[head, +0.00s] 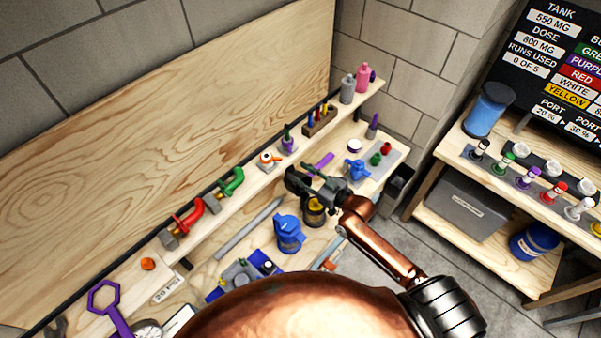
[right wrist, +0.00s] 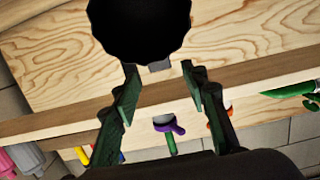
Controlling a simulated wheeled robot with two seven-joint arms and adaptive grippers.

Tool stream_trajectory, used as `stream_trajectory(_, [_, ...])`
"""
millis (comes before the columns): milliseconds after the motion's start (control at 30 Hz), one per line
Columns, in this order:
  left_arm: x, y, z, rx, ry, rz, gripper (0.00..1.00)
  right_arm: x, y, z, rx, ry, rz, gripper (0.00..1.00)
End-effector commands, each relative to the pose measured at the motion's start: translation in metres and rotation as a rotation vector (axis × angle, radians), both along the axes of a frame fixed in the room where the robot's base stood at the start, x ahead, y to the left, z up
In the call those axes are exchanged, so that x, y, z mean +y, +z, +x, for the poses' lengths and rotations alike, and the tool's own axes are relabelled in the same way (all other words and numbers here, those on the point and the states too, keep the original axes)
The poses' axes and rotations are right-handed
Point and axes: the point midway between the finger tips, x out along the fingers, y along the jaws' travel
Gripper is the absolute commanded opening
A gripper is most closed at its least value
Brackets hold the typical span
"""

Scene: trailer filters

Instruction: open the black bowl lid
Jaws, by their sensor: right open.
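A dark-topped, yellowish bowl (head: 315,213) stands on the wooden bench in the head view, partly hidden by my right gripper. A large black ridged round lid (right wrist: 140,28) fills the top middle of the right wrist view, just beyond the fingertips. My right gripper (head: 312,186) is over the bench, close above and beside the bowl. In the right wrist view its two fingers (right wrist: 159,82) are apart, with nothing clearly held between them. Whether a fingertip touches the lid cannot be told. My left gripper does not show.
A blue lidded housing (head: 288,234) stands left of the bowl, and a blue valve (head: 356,169) is behind to the right. A raised shelf carries red (head: 186,217) and green (head: 230,182) pipe fittings. A black bin (head: 397,190) stands at the bench's right end.

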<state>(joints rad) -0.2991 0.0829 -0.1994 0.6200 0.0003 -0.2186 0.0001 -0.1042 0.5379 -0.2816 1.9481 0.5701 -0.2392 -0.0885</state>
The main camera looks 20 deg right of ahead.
Motion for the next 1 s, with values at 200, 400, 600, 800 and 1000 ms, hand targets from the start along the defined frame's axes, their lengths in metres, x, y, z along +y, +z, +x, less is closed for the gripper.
stream_trajectory(200, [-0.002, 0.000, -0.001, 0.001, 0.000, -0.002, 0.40, -0.015, 0.003, -0.032, 0.004, -0.001, -0.004, 0.41])
stream_trajectory(400, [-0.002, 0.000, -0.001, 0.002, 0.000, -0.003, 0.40, -0.032, 0.010, -0.070, 0.003, -0.001, -0.003, 0.41])
stream_trajectory(600, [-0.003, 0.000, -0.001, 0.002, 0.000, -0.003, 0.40, -0.043, 0.015, -0.097, 0.003, -0.001, -0.003, 0.41])
stream_trajectory(800, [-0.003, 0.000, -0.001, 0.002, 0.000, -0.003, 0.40, -0.047, 0.017, -0.106, 0.000, -0.001, -0.001, 0.41])
stream_trajectory(1000, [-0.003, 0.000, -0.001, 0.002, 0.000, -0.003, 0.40, -0.047, 0.018, -0.106, 0.000, -0.001, -0.001, 0.41])
